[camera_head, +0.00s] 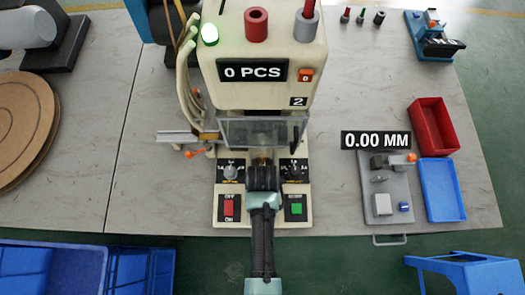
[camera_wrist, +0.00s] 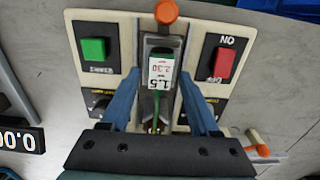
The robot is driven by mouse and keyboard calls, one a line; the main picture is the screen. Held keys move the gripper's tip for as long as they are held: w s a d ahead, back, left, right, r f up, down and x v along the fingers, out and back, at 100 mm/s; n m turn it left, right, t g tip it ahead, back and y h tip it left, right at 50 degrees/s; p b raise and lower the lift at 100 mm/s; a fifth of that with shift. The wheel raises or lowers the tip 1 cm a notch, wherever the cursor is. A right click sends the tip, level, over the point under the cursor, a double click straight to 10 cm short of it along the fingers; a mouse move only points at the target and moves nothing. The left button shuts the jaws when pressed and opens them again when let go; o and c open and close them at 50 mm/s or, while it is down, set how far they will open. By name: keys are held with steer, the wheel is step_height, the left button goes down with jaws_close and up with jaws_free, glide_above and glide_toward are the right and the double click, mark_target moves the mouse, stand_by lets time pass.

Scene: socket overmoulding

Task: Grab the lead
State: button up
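A green lead (camera_wrist: 156,122) with a white tag marked 1.5 and 2.30 (camera_wrist: 161,73) shows in the wrist view, in the narrow channel at the middle of the machine (camera_head: 262,85). My gripper (camera_wrist: 158,84) is open, with one blue finger on each side of the tag and lead and a gap to both. The lead's near end is partly hidden by the gripper's dark body. In the head view my gripper (camera_head: 262,168) is at the machine's front, below the clear guard (camera_head: 240,132), and hides the lead there.
A red switch (camera_head: 229,208) and a green button (camera_head: 296,209) flank the channel. An orange knob (camera_wrist: 166,12) stands beyond the tag. An orange-tipped lever (camera_head: 196,153) sticks out left. The gauge (camera_head: 384,190), red bin (camera_head: 433,126) and blue tray (camera_head: 441,189) are right.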

jaws_close()
